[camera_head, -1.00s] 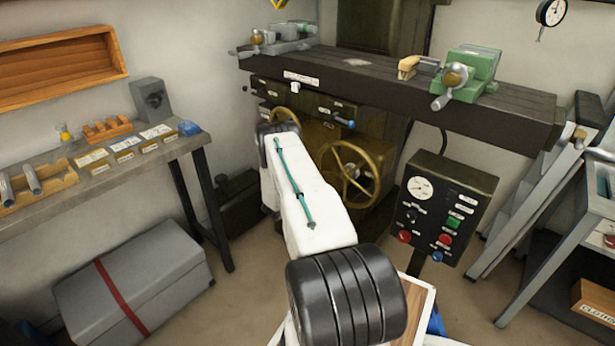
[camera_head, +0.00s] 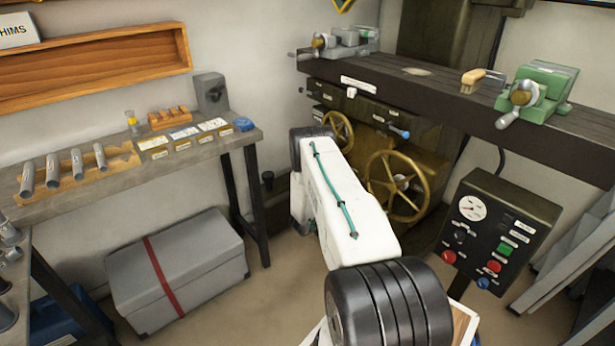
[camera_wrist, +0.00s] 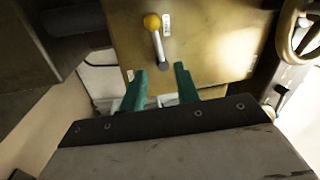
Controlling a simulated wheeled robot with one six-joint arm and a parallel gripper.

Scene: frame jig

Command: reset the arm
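My gripper (camera_wrist: 160,88) shows in the wrist view as two teal fingers held apart, with nothing between them. Beyond the fingers is a brass-coloured machine panel with a yellow-knobbed lever (camera_wrist: 155,36). In the head view my white arm reaches forward toward the milling machine, its black joint nearest me. The gripper itself is hidden in the head view behind the arm.
The machine table (camera_head: 440,90) carries a green vise (camera_head: 540,92) and a grey vise. Brass handwheels (camera_head: 398,187) and a control box (camera_head: 495,232) stand close to the arm. At left are a workbench (camera_head: 215,146) and a grey chest (camera_head: 180,270).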

